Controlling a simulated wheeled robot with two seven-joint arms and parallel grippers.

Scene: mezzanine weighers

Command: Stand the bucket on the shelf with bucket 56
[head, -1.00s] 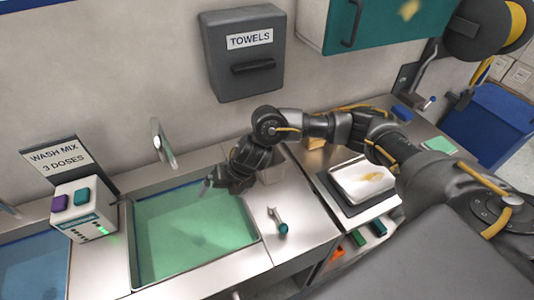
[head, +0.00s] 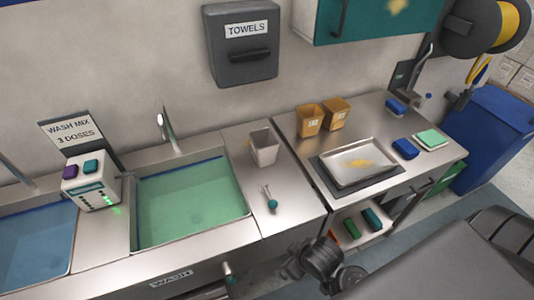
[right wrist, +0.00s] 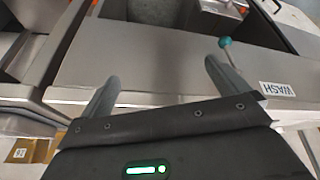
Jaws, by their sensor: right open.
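A grey bucket (head: 264,150) stands upright on the steel strip between the green-filled wash sink and the right-hand counter. Two brown buckets (head: 310,121) (head: 336,114) with pale labels stand at the back of the right-hand counter (head: 391,165); I cannot read their numbers. My right gripper (head: 288,268) is low in front of the cabinet, apart from the buckets. In the right wrist view its two fingers (right wrist: 165,88) are spread with nothing between them. A teal-knobbed lever (right wrist: 224,43) lies beyond one finger. My left gripper is out of view.
A metal tray (head: 357,163) on a dark mat lies on the right counter, with blue and green sponges (head: 405,148). A lower shelf (head: 342,238) holds small coloured blocks. The wash sink (head: 190,205) is left; a blue bin (head: 493,137) stands far right.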

